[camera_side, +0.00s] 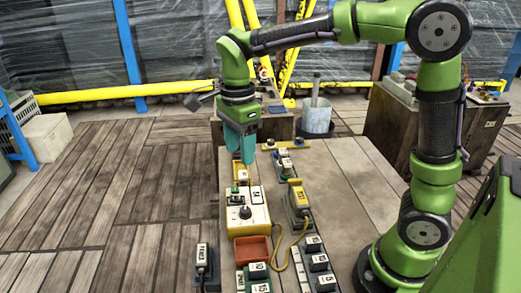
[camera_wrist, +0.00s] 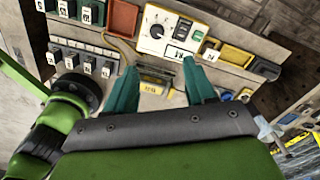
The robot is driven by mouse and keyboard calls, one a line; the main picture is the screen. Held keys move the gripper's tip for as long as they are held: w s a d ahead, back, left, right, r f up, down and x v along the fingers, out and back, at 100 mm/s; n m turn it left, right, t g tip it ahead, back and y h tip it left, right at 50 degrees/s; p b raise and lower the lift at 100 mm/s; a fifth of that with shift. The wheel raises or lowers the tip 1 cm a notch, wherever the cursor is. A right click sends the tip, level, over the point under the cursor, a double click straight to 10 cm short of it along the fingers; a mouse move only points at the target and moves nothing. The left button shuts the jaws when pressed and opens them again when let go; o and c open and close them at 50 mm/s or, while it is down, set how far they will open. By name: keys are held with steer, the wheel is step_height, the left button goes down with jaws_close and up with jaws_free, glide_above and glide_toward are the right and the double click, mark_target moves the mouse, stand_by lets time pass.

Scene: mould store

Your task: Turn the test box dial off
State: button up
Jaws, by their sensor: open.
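The test box (camera_side: 262,221) is a white-topped box with yellow sides, standing on the table. Its round black dial (camera_side: 245,212) sits on the top face. In the wrist view the test box (camera_wrist: 181,48) is at the top centre, and its dial (camera_wrist: 157,31) is near the box's left end. Which setting the dial points to is too small to tell. My gripper (camera_side: 243,160) hangs above the table, beyond the far end of the box, with its teal fingers pointing down. In the wrist view the fingers of my gripper (camera_wrist: 160,66) are apart with nothing between them, clear of the dial.
An orange-red tray (camera_side: 253,249) adjoins the box's near end. A yellow handheld unit (camera_side: 298,197) with a looping yellow cable stands to its right. Several labelled blocks (camera_side: 318,262) stand near the front. The table's right part (camera_side: 345,180) is bare.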

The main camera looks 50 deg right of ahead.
steer(key=m, duration=0.2)
glide_toward(245, 209)
step_height(245, 209, down, 8)
steer(key=shift+a+f, duration=0.1)
steer(key=shift+a, duration=0.05)
stand_by(0.3)
jaws_close()
